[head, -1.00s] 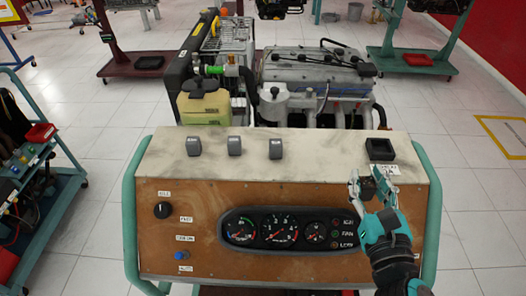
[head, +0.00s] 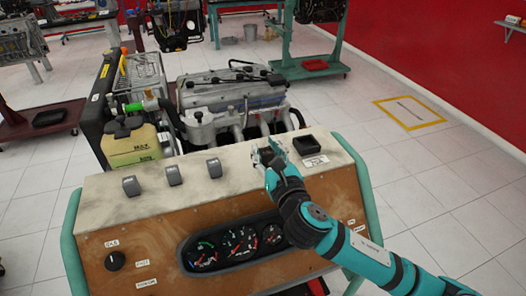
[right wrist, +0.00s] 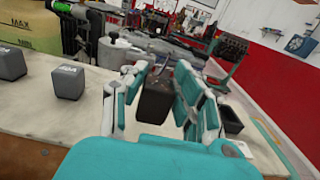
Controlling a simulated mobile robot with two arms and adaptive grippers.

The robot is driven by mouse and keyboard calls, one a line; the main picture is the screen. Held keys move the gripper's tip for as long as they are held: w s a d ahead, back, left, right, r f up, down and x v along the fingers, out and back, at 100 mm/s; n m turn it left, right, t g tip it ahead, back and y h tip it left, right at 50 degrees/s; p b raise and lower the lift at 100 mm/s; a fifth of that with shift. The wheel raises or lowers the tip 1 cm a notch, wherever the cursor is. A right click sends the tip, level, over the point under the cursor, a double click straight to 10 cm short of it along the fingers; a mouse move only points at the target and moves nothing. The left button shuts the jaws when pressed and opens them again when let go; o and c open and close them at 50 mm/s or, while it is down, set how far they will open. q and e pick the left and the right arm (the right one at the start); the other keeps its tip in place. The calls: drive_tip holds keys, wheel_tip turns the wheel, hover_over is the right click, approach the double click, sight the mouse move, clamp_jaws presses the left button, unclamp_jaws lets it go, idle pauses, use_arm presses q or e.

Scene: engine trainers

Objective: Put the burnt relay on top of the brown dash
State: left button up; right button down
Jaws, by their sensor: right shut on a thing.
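The brown dash (head: 150,240) has a brown front panel with gauges and a pale, stained flat top. My right gripper (head: 268,150) is over the right part of that top, left of a small black open box. In the right wrist view, the right gripper (right wrist: 165,90) is shut on a dark, blackened block, the burnt relay (right wrist: 155,101), held between its fingers. In the head view the relay is mostly hidden by the fingers. I cannot tell whether it touches the top. My left gripper is not in view.
Several grey relays stand along the dash top, such as one at the left (head: 131,186) and one near the middle (head: 214,168). The black box (head: 307,145) sits at the right end, by a white label. An engine (head: 235,95) and a yellowish tank (head: 135,145) stand behind.

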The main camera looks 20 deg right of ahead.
sight(266, 148)
drive_tip(key=w, duration=0.3)
drive_tip(key=shift+d+f, duration=0.1)
drive_tip(key=shift+d, duration=0.15)
drive_tip(key=shift+w+f, duration=0.15)
wheel_tip(266, 148, down, 3)
drive_tip(key=shift+f, duration=0.4)
drive_tip(key=c, duration=1.3)
unclamp_jaws()
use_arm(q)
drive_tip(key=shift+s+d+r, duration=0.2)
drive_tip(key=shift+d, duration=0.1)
use_arm(e)
drive_tip(key=shift+o, duration=1.4)
drive_tip(key=shift+r, duration=0.1)
